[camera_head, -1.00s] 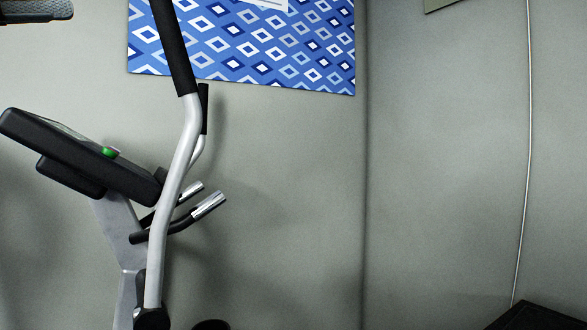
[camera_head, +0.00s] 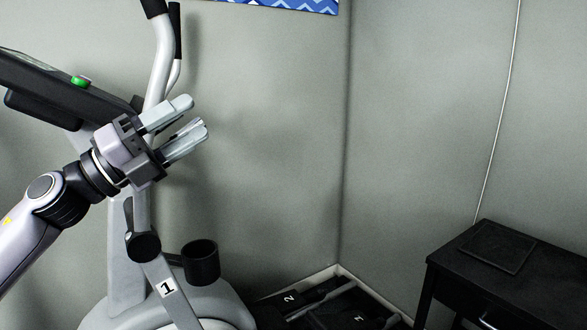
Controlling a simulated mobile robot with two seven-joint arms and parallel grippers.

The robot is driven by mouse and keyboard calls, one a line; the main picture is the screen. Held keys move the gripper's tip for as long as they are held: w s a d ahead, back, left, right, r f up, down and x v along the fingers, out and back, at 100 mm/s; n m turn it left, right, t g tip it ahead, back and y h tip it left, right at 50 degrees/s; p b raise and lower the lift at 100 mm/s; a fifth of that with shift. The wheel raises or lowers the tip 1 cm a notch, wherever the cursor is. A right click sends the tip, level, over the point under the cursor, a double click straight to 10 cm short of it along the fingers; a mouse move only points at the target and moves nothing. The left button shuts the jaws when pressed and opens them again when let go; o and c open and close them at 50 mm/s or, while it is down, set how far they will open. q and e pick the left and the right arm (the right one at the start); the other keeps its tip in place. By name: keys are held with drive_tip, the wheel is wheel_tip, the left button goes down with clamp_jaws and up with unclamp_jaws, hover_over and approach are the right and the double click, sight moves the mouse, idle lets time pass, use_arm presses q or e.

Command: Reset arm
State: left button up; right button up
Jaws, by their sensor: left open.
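My left gripper (camera_head: 199,115) is raised at the left of the head view, with its arm coming in from the left edge. Its two pale fingers point up and to the right, with a gap between them and nothing in it. It shows in front of the elliptical machine (camera_head: 118,255) and hides part of its column; I cannot tell how far apart they are. My right gripper is out of view.
A black cup-shaped holder (camera_head: 200,263) is on the machine. A black table (camera_head: 545,268) with a flat dark square (camera_head: 497,246) on top stands at the lower right. Dark numbered items (camera_head: 345,308) lie in the floor corner. The middle shows bare grey wall (camera_head: 270,150).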

use_arm(q)
drive_tip(key=s+a+f+n+t+y+p, duration=0.1)
drive_tip(key=s+f+n+t+y, duration=0.15)
drive_tip(key=f+n+y, duration=0.75)
drive_tip(key=s+a+f+n+t+y+p, duration=0.15)
drive_tip(key=f+n+t, duration=0.25)
drive_tip(key=f+n, duration=1.35)
drive_tip(key=s+a+f+n+g+y+p, duration=0.1)
drive_tip(key=s+f+n+g+y, duration=0.4)
drive_tip(key=s+f, duration=1.6)
wheel_tip(320, 180, down, 5)
drive_tip(key=g+y, duration=0.1)
drive_tip(key=g, duration=0.2)
drive_tip(key=shift+s+a+r, duration=0.2)
drive_tip(key=shift+s+a, duration=0.15)
drive_tip(key=shift+c, duration=1.2)
drive_tip(key=shift+w, duration=0.1)
